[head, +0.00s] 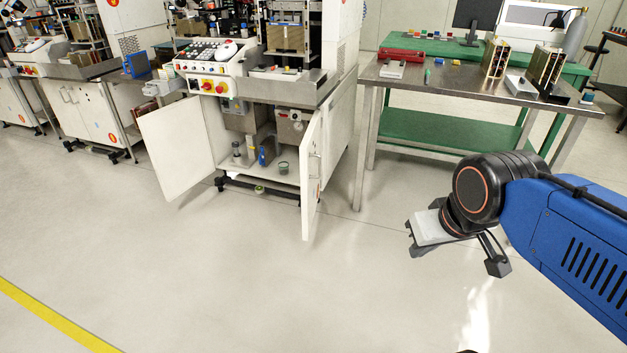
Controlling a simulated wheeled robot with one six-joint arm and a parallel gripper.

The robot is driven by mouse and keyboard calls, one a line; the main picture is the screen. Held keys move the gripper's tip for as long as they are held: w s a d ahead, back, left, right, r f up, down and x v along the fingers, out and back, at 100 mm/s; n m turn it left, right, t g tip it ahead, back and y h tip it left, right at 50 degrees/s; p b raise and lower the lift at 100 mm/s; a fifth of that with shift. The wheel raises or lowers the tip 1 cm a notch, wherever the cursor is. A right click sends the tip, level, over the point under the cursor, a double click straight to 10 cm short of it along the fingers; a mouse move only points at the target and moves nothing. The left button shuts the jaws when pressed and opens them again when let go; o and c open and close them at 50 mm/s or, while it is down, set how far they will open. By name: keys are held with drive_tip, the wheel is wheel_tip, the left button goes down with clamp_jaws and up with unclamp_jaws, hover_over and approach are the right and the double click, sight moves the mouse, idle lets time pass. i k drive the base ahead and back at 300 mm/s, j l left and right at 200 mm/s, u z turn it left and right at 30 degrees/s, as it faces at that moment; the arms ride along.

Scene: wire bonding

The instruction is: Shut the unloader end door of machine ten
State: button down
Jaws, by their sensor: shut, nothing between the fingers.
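A white machine (210,68) stands at the centre with its lower cabinet open. Its left door (178,148) is swung wide out to the left. Its right door (312,178) stands open towards me, seen nearly edge-on, with a bar handle on it. I cannot read a machine number or tell which door is at the unloader end. My gripper (411,238) is shut and empty. It hangs over open floor to the right of the right door and well apart from it. The wrist partly hides the gripper.
Inside the cabinet (284,176) are a blue item and small containers. A steel table (455,84) with trays and magazines stands at the right, its leg close behind the right door. Another machine (95,110) stands at the left. The floor in front is clear, with a yellow line (50,318).

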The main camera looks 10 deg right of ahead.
sight(311, 158)
drive_tip(key=i+l+u, duration=0.25)
drive_tip(key=i+l, duration=0.45)
drive_tip(key=i+l+u, duration=0.25)
drive_tip(key=i+l, duration=0.6)
drive_tip(key=k+j+z, duration=0.15)
drive_tip(key=k+j, duration=0.15)
drive_tip(key=j, duration=0.2)
drive_tip(key=k+j+z, duration=0.15)
drive_tip(key=k+j, duration=0.2)
drive_tip(key=j, duration=0.1)
